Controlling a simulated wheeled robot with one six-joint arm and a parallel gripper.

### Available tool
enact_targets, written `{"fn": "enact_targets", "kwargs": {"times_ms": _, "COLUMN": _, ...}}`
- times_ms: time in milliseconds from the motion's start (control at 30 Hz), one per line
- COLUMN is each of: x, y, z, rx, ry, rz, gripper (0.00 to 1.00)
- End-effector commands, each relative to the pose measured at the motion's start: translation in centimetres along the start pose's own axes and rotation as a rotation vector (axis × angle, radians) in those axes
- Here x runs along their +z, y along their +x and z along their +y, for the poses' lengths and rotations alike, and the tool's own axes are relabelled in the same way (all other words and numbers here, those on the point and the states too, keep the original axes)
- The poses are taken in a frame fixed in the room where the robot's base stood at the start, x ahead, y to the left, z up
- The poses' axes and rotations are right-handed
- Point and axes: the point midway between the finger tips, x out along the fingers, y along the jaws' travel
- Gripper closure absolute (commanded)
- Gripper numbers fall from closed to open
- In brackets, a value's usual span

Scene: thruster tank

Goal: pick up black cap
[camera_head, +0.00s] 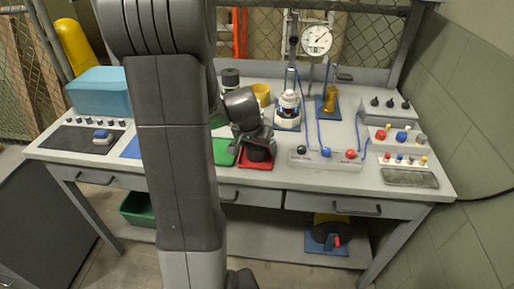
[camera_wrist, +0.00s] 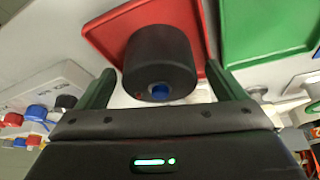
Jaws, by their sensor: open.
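A black cap (camera_wrist: 160,62), a thick dark cylinder with a small blue spot on its near face, sits on a red tray (camera_wrist: 105,35) in the wrist view. My gripper (camera_wrist: 160,85) is open, with one finger on each side of the cap. I cannot tell whether the fingers touch it. In the head view my gripper (camera_head: 257,148) is low over the red tray (camera_head: 262,163). My own arm and wrist cover much of the cap there, so I cannot separate it clearly from the gripper.
A green tray (camera_wrist: 265,30) lies beside the red one. In the head view, a white capped fitting (camera_head: 289,102), a gauge (camera_head: 316,39) and a control box with knobs (camera_head: 325,160) stand to the right. A blue box (camera_head: 100,92) stands at the left.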

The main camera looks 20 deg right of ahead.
Motion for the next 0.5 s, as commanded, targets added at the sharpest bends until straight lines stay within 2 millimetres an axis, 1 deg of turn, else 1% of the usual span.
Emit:
{"fn": "enact_targets", "kwargs": {"times_ms": 233, "x": 0.02, "y": 0.14, "z": 0.0, "rx": 0.0, "ry": 0.0, "rz": 0.0, "gripper": 0.1}}
{"fn": "enact_targets", "kwargs": {"times_ms": 367, "x": 0.02, "y": 0.12, "z": -0.01, "rx": 0.0, "ry": 0.0, "rz": 0.0, "gripper": 0.35}}
{"fn": "enact_targets", "kwargs": {"times_ms": 400, "x": 0.02, "y": 0.12, "z": -0.01, "rx": 0.0, "ry": 0.0, "rz": 0.0, "gripper": 0.43}}
{"fn": "enact_targets", "kwargs": {"times_ms": 467, "x": 0.02, "y": 0.12, "z": -0.01, "rx": 0.0, "ry": 0.0, "rz": 0.0, "gripper": 0.55}}
{"fn": "enact_targets", "kwargs": {"times_ms": 500, "x": 0.02, "y": 0.12, "z": -0.01, "rx": 0.0, "ry": 0.0, "rz": 0.0, "gripper": 0.58}}
